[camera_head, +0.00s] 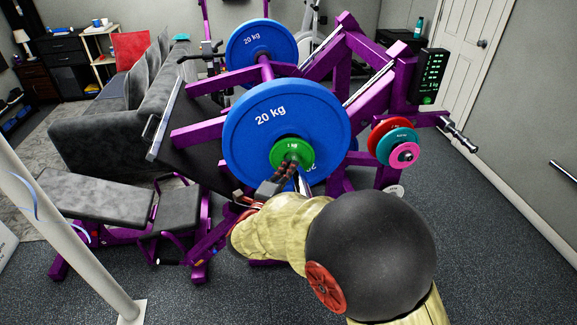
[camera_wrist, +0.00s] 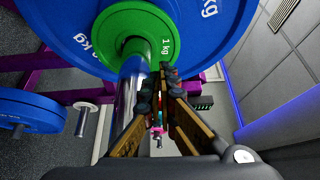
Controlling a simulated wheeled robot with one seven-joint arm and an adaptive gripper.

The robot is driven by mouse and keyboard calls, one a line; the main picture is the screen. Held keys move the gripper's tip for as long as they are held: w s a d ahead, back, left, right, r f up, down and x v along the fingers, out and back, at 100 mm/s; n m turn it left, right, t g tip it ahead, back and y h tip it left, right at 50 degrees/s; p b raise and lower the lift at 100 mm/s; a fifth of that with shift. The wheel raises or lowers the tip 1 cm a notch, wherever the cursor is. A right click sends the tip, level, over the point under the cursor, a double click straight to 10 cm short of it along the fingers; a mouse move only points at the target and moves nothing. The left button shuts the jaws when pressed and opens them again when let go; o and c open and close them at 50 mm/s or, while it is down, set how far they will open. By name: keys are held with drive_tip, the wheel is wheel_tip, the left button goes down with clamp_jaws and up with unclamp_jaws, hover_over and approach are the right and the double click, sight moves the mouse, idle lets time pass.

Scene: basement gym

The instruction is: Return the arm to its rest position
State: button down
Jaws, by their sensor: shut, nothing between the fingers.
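My arm reaches forward from the lower right in the head view. My gripper (camera_head: 289,163) is shut and empty, in front of a small green 1 kg plate (camera_head: 281,151). That plate sits against a big blue 20 kg plate (camera_head: 248,143) on the purple machine. In the wrist view my gripper (camera_wrist: 167,72) has its fingertips just right of a chrome bar end (camera_wrist: 128,84), close to the green plate (camera_wrist: 148,28). The blue plate (camera_wrist: 222,36) lies behind it. I cannot tell whether the fingertips touch the green plate.
The purple machine frame (camera_head: 203,131) surrounds the plates. Red, teal and pink plates (camera_head: 404,154) hang on its right. A grey padded bench (camera_head: 95,195) and a white post (camera_head: 68,226) stand at left. The floor (camera_head: 490,240) is clear at right.

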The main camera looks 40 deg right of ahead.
idle(0.4)
drive_tip(key=w+a+r+n+t+y, duration=0.55)
drive_tip(key=w+a+n+y, duration=0.3)
drive_tip(key=a, duration=0.25)
drive_tip(key=s+a+r+n+y, duration=0.3)
drive_tip(key=a+n+y, duration=0.2)
drive_tip(key=a+n, duration=0.5)
drive_tip(key=s+a+f+n+g+y+p, duration=0.1)
drive_tip(key=s+a+n+g+y, duration=0.25)
drive_tip(key=s+a+n, duration=0.45)
drive_tip(key=s+d+f+n+g, duration=0.1)
drive_tip(key=s+n+g, duration=0.1)
drive_tip(key=s, duration=0.6)
drive_tip(key=s+d+f+n+g+h, duration=0.1)
drive_tip(key=s+f+n+g, duration=0.1)
drive_tip(key=s, duration=0.6)
drive_tip(key=shift+s+d+g+p, duration=0.15)
drive_tip(key=shift+s+g+p, duration=0.15)
drive_tip(key=shift+s+p, duration=0.05)
drive_tip(key=shift+d+r, duration=0.1)
